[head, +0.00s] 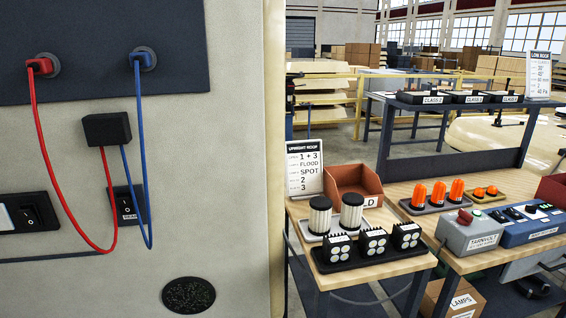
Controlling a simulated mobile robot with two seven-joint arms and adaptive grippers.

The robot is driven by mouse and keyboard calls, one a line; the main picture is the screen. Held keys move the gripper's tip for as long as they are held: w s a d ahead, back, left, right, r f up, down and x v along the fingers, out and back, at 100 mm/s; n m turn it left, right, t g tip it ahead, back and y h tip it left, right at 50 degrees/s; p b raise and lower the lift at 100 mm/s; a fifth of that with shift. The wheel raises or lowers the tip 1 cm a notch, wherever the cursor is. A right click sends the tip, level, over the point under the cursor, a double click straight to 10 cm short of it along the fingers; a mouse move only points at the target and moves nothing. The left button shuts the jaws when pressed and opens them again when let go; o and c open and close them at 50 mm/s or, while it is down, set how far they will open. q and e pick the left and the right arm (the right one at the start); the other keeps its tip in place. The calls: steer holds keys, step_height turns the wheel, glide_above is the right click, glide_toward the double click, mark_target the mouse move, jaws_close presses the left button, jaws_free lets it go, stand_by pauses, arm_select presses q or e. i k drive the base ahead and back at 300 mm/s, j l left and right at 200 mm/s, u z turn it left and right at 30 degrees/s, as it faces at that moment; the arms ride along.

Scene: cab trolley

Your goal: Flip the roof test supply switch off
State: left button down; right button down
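No label reading roof test supply can be made out. A black rocker switch (127,204) with a small, hard-to-read label sits on the pale panel (220,120) at the left. Another black rocker switch (30,214) sits at the left edge beside a white area. Neither of my grippers is in view.
A red cable (37,130) and a blue cable (143,150) hang from sockets to a black block (107,129), near the middle rocker. Work lamps (373,243), canisters (320,214) and orange beacons (438,192) crowd the benches. A sign (305,168) stands behind.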

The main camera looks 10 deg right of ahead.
mark_target(465, 218)
steer(key=l+z, duration=0.2)
steer(key=z, duration=1.35)
steer(key=k+l, duration=0.05)
